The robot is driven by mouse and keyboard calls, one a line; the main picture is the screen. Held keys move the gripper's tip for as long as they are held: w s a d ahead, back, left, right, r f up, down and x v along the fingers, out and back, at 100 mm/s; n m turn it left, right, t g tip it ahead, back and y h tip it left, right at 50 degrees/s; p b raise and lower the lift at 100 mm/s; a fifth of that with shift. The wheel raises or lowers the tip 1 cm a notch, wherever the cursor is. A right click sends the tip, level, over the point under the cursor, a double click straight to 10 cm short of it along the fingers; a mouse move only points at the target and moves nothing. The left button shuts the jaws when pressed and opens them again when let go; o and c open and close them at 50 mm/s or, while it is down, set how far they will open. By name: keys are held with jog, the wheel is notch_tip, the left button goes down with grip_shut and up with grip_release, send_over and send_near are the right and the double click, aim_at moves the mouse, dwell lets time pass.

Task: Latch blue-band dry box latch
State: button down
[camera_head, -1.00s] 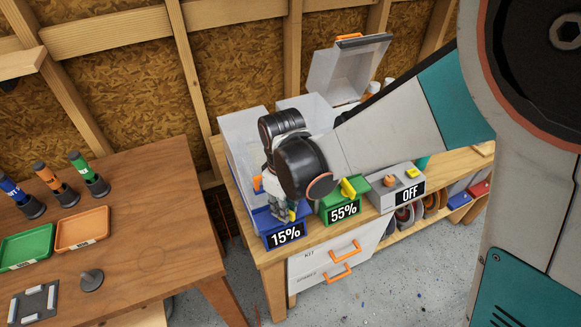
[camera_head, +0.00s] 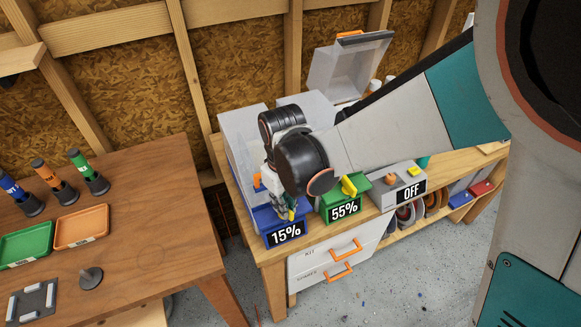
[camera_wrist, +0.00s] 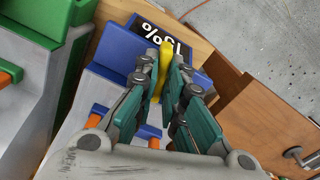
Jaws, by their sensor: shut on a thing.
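The blue-band dry box (camera_head: 262,224) has a clear body and a blue front with a 15% label, and stands at the left end of the bench. My gripper (camera_head: 288,208) is at the front of this box, above the label. In the wrist view, my gripper (camera_wrist: 165,72) is shut on the yellow latch (camera_wrist: 161,62), which stands between the teal fingers just above the label. The blue front (camera_wrist: 118,46) lies around and below it. My wrist hides much of the box top in the head view.
A green 55% box (camera_head: 330,203) and a grey OFF box (camera_head: 384,194) stand to the right. A raised clear lid (camera_head: 345,68) rises behind. White drawers (camera_head: 330,270) sit below. A brown table (camera_head: 150,190) with trays is at left.

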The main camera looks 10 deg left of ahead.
jog(key=shift+m+b, duration=0.3)
jog(key=shift+m, duration=1.3)
jog(key=c, duration=2)
grip_release()
jog(key=shift+o, duration=0.2)
